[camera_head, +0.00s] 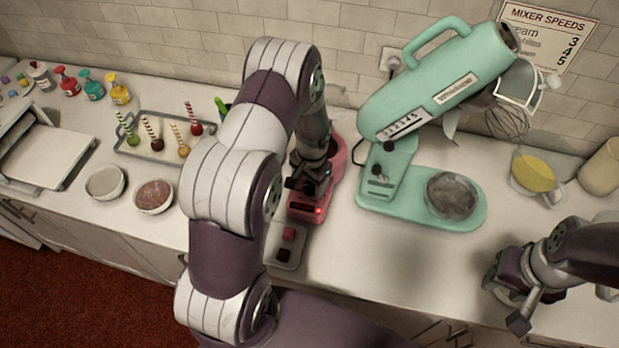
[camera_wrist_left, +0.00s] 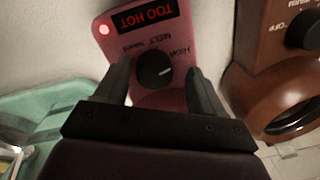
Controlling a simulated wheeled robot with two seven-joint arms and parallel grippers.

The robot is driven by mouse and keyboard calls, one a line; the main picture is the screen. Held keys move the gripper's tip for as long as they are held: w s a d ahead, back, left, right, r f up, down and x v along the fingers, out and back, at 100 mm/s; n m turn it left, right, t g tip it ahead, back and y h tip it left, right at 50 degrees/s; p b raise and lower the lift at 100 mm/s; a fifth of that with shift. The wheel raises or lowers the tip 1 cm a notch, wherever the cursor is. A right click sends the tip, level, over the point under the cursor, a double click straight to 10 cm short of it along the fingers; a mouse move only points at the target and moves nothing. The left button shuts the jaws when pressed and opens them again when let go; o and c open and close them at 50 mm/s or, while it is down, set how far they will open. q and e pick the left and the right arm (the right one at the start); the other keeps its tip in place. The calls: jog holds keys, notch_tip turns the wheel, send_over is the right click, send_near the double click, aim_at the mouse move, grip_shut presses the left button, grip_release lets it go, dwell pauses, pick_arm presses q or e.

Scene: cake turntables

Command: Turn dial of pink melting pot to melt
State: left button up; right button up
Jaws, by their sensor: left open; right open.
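The pink melting pot (camera_head: 334,172) stands on the counter in the middle of the head view, partly hidden by my left arm. Its front panel (camera_wrist_left: 178,97) has an upside-down "TOO HOT" display and a lit red lamp in the left wrist view. The black dial (camera_wrist_left: 152,70) sits below upside-down labels including MELT and HIGH. Its white mark points right in that view, towards the HIGH side. My left gripper (camera_wrist_left: 158,82) is open, one finger each side of the dial; contact cannot be told. It is at the pot in the head view (camera_head: 306,186). My right gripper (camera_head: 510,290) is open and empty.
A brown pot (camera_wrist_left: 262,60) stands close beside the pink one. The teal mixer (camera_head: 425,200) is to the right. Counter is clear between mixer and front edge.

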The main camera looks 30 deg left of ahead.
pick_arm(q)
jog(key=shift+d, duration=0.6)
jog(key=shift+f, duration=0.1)
jog(key=shift+w+a, duration=0.1)
jog(key=shift+a, duration=0.1)
jog(key=shift+c, duration=0.7)
jog(key=shift+a+f, duration=0.1)
jog(key=shift+a, duration=0.1)
jog(key=c, duration=0.9)
jog(key=shift+d, duration=0.1)
pick_arm(e)
jog(key=shift+w+d, duration=0.1)
jog(key=shift+d, duration=0.25)
jog(key=shift+d+f, duration=0.1)
jog(key=shift+f, duration=0.05)
jog(key=shift+f, duration=0.1)
